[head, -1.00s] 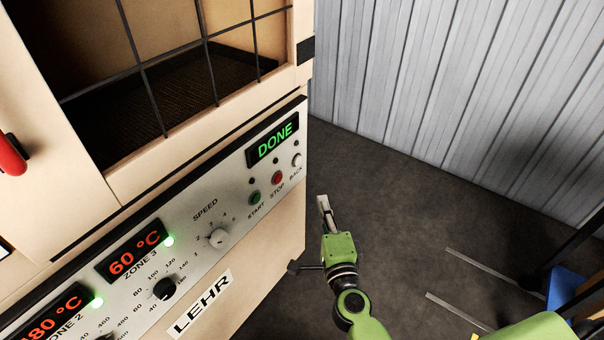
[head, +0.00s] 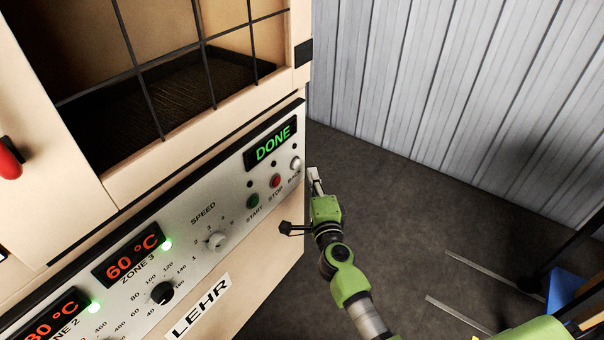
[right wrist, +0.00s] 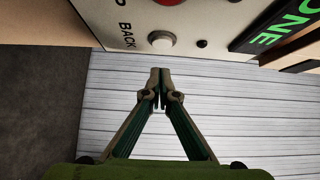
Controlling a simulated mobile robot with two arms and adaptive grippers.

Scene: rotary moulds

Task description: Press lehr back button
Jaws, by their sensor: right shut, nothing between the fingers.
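The lehr's control panel (head: 222,222) fills the left of the head view, with a green DONE display (head: 271,146) at its right end. The white back button (head: 295,164) sits at the panel's right edge. In the right wrist view the back button (right wrist: 162,40) is a round white cap beside the word BACK, just beyond the fingertips. My right gripper (head: 314,177) is shut and empty, close to the panel's right edge near the back button. In the right wrist view its fingertips (right wrist: 160,72) are together, apart from the button in the picture. My left gripper is out of view.
The red stop button (head: 275,181) and green start button (head: 253,201) sit left of the back button. A speed knob (head: 217,240) is farther left. The floor (head: 400,200) right of the lehr is open up to a corrugated wall (head: 460,80).

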